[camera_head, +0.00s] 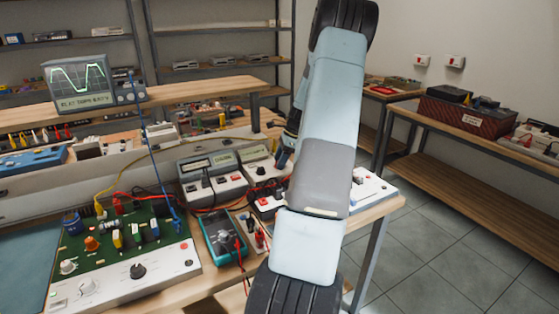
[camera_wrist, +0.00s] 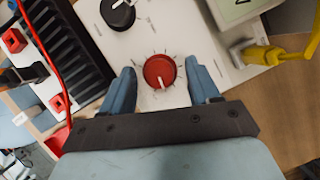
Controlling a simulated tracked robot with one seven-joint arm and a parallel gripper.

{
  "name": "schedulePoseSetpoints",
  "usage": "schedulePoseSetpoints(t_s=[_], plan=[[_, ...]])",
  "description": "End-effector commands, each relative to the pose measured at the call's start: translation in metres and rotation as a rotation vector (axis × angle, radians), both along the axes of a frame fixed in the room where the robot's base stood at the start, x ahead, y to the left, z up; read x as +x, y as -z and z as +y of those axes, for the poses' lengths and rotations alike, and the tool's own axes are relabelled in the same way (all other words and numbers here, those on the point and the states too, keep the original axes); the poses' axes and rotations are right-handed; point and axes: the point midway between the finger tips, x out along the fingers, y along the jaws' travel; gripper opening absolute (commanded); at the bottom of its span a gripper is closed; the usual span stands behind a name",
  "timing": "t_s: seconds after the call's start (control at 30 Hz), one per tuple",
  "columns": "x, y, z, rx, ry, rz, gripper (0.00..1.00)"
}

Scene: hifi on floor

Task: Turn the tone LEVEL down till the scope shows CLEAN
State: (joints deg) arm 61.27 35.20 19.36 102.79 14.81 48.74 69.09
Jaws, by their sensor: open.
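The scope (camera_head: 82,85) stands on the raised shelf at the upper left in the head view. Its screen shows a green wave with flattened peaks and small text below that seems to read FLAT TOPS. In the wrist view a red knob (camera_wrist: 160,71) with a white pointer line sits on a white panel (camera_wrist: 205,30) with tick marks around it. My gripper (camera_wrist: 160,76) is open, one finger on each side of this knob, with gaps showing. I cannot read a LEVEL label. In the head view my arm hides most of my gripper (camera_head: 282,158) and the red knob.
A black knob (camera_wrist: 118,12) is beside the red one. A yellow plug and cable (camera_wrist: 262,53) lie to the right, a black finned block (camera_wrist: 65,45) and red lead to the left. A green circuit board (camera_head: 110,240), a teal multimeter (camera_head: 221,236) and bench meters (camera_head: 208,172) crowd the bench.

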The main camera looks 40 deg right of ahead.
Motion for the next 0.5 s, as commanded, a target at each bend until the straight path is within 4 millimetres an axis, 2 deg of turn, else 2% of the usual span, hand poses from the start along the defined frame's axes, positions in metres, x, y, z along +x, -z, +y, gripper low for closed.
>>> schedulePoseSetpoints(t_s=[0.1,0.5], plan=[[0.0,-0.0001,0.0002,0.0,0.0,0.0,0.6],[0.0003,-0.0003,0.0003,0.0,0.0,0.0,0.22]])
